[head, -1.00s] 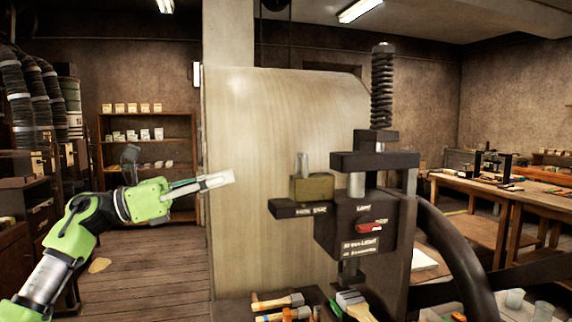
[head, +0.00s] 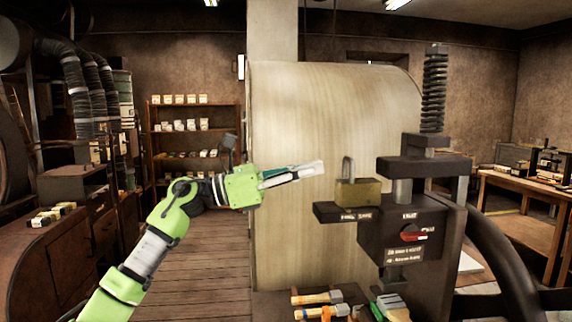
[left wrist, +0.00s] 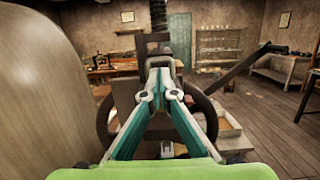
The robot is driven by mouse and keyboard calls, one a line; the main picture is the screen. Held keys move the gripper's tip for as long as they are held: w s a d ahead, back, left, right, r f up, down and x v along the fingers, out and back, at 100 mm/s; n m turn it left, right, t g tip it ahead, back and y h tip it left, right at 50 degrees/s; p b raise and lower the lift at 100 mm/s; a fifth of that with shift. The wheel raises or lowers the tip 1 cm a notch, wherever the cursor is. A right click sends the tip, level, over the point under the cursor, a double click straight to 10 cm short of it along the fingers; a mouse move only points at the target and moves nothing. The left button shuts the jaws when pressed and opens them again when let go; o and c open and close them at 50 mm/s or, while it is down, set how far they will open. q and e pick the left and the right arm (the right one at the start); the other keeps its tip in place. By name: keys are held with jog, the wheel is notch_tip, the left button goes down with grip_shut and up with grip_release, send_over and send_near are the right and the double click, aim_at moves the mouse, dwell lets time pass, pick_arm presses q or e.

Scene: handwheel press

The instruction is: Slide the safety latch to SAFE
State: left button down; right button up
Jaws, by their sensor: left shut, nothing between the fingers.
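The safety latch appears to be the brass block (head: 358,194) with an upright grey metal loop on top. It sits on a dark ledge (head: 322,212) on the left of the press (head: 396,226). Small white lettering on the ledge's front is too blurred to read surely. My left gripper (head: 318,168) is shut and empty. In the head view its tips point right, just left of the loop; whether they touch it I cannot tell, but a small gap shows. In the left wrist view the fingers (left wrist: 160,74) meet in front of the press; the latch is not clearly seen there. My right gripper is not in view.
A red lever (head: 414,235) is on the press front. A large pale curved panel (head: 300,240) stands behind my left gripper. Hand tools (head: 318,298) lie below the press. The handwheel (head: 500,250) is at the right. Wooden floor (head: 205,260) is clear on the left.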

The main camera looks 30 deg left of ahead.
aim_at(351, 164)
pick_arm(q)
jog(key=p+x, duration=0.1)
jog(key=x, duration=0.3)
jog(key=shift+r+p, duration=0.15)
jog(key=shift+p, duration=0.2)
jog(key=shift+w+d, duration=0.3)
jog(key=shift+d, duration=0.05)
jog(key=x, duration=0.2)
jog(key=p+x, duration=0.1)
jog(key=x, duration=0.1)
jog(key=shift+f, duration=0.35)
jog(key=shift+w+d, duration=0.1)
jog(key=shift+d, duration=0.05)
jog(key=shift+f, duration=0.15)
